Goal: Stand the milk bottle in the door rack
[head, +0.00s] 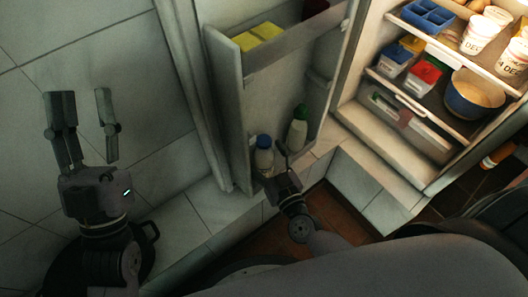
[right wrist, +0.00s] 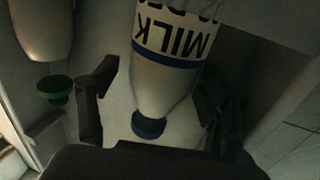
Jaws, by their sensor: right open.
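The milk bottle (head: 264,158), white with a blue cap, stands low in the door rack (head: 245,176) of the open fridge door. The right wrist view shows its MILK label, blue band and blue cap, with the bottle (right wrist: 168,75) between the fingers. My right gripper (head: 276,168) is open around the bottle, with gaps visible beside it; its fingers also show in the right wrist view (right wrist: 155,100). The bottle's base is hidden in the head view. My left gripper (head: 81,95) is open and empty, far left of the door.
A green-capped bottle (head: 298,132) stands beside the milk bottle in the rack. Yellow packs (head: 258,36) sit in the upper door shelf. The fridge shelves at right hold tubs, boxes and a bowl (head: 474,94). A dark pan (head: 150,235) lies below my left arm.

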